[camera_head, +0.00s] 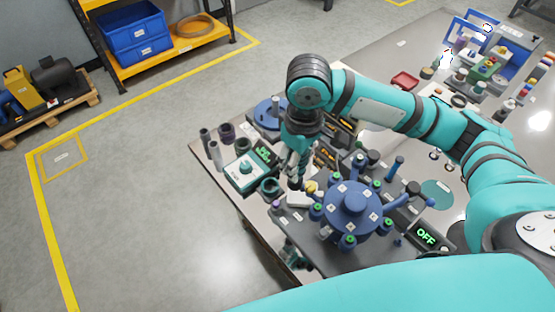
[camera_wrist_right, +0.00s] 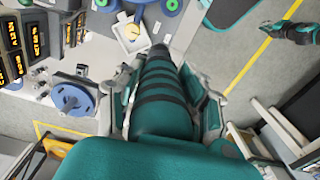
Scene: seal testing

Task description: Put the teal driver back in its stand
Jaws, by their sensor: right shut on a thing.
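My right gripper (camera_head: 297,166) points down over the bench, left of the blue round fixture. In the right wrist view its two fingers stand on either side of the teal driver (camera_wrist_right: 165,95), a thick teal body with black bands, and are shut on it. The driver's dark narrow end points away from the wrist camera, close to a white square holder (camera_wrist_right: 130,38) with a yellow part inside. This holder also shows in the head view (camera_head: 299,199). I cannot tell which piece is the driver's stand.
The blue round fixture (camera_head: 352,207) with green-ringed posts stands close on the right. A teal-white box with a knob (camera_head: 245,171) and dark cylinders (camera_head: 227,132) stand left. A display reading OFF (camera_head: 426,236) is at the lower right. The floor left of the bench is clear.

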